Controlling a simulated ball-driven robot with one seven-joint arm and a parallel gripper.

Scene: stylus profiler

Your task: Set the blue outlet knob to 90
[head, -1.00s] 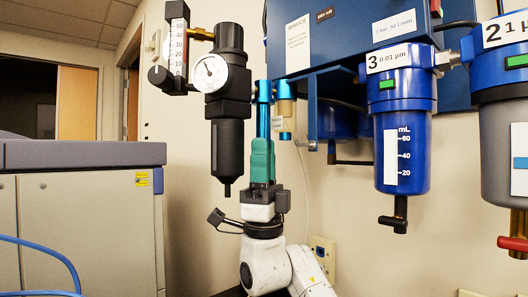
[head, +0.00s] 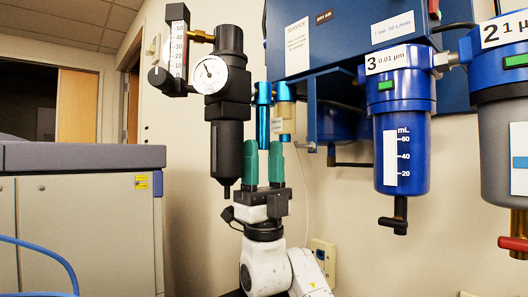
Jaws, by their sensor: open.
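The lower end of the blue part shows between the fingertips. I cannot tell whether the fingers are level with it in depth or touch it. No grip on anything shows.
The black regulator (head: 230,130) with a round gauge (head: 209,74) hangs close to the left of my gripper. A pale fitting (head: 286,103) is just right of the blue part. Filter bowl 3 (head: 402,150) hangs further right. A grey cabinet (head: 80,225) stands at left.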

